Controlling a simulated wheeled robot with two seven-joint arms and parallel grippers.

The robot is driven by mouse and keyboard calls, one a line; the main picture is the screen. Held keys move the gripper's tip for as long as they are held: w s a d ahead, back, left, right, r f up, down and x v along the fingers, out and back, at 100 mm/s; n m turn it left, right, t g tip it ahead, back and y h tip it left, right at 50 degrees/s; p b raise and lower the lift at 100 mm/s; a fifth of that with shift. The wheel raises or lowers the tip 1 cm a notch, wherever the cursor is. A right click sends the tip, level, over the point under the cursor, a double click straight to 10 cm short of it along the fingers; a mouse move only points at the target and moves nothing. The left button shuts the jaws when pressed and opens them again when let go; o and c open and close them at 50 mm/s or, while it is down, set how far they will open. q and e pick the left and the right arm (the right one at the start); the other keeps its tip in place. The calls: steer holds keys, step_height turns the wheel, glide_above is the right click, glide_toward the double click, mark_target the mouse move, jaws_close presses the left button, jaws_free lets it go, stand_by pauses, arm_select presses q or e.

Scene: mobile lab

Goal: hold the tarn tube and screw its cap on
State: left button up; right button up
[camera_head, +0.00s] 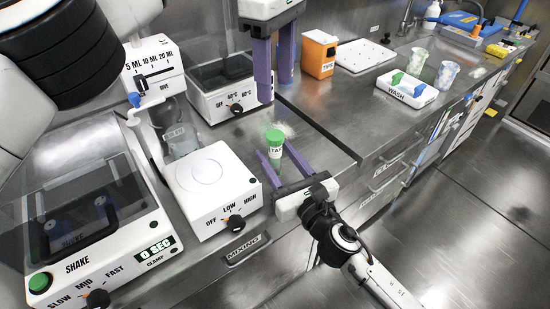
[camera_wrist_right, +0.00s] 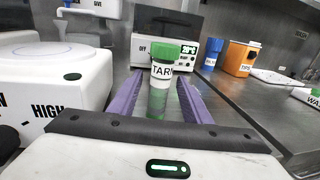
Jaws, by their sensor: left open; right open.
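The tarn tube (camera_head: 276,145) is a clear tube with a white TARN label and a green cap (camera_head: 274,133) on top. It stands upright at the counter's front. In the right wrist view the tube (camera_wrist_right: 158,98) shows green contents, and the cap (camera_wrist_right: 166,52) sits on its top; how tightly it is screwed cannot be told. My right gripper (camera_head: 270,151) is open, its purple fingers on either side of the tube; contact cannot be told. My left gripper (camera_head: 275,90) is open and empty, pointing down, higher than the tube in the head view.
The mixing plate (camera_head: 208,172) stands left of the tube, with the shaker (camera_head: 95,235) farther left. A heater box (camera_head: 222,98) is behind. An orange tips box (camera_head: 319,55) and a wash rack (camera_head: 407,91) are to the right. Bare counter lies right of the tube.

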steer(key=v, duration=0.9)
steer(key=shift+s+d, duration=0.1)
steer(key=shift+s, duration=0.05)
